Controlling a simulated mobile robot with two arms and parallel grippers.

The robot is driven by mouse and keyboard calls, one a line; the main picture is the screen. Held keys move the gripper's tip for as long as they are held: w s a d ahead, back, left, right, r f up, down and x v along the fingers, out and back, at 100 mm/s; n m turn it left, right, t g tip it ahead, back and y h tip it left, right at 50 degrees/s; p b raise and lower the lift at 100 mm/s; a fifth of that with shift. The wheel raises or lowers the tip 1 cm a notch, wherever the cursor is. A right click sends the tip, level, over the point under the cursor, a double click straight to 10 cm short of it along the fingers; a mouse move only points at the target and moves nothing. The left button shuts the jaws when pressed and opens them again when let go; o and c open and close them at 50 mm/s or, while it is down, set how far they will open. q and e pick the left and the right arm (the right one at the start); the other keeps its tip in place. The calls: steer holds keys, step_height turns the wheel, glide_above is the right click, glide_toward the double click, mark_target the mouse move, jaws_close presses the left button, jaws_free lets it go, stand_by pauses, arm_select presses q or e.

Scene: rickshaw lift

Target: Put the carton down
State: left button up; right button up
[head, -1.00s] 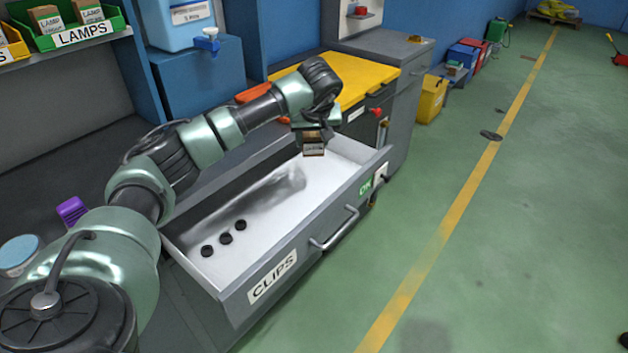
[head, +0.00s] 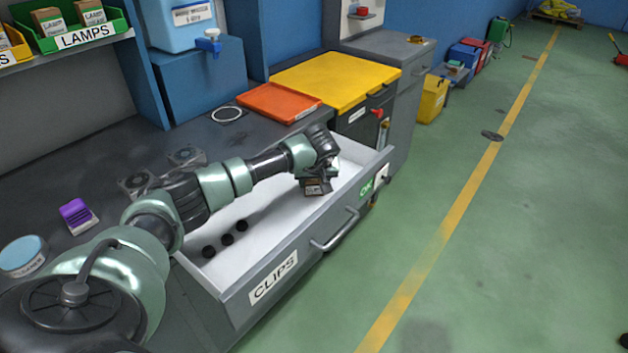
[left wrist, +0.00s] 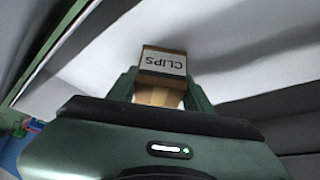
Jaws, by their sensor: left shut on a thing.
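A small brown carton (head: 316,187) with a white label is held low inside the open drawer, near its far right end. In the left wrist view the carton (left wrist: 160,66) shows the label "CLIPS", upside down, between the two green fingers. My left gripper (head: 317,178) is shut on the carton. The drawer (head: 270,272) has a white inside and a "CLIPS" label on its front. Whether the carton touches the drawer floor I cannot tell. My right gripper is not in view.
Several small black pieces (head: 227,240) lie in the near left part of the drawer. The worktop behind holds an orange tray (head: 280,102), a white ring (head: 227,114) and a purple item (head: 76,213). The drawer's middle floor is free.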

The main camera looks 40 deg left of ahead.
arm_select(q)
steer(key=shift+f, duration=0.1)
steer(key=o, duration=1.4)
steer(key=shift+r, duration=0.25)
steer(key=v, duration=1.2)
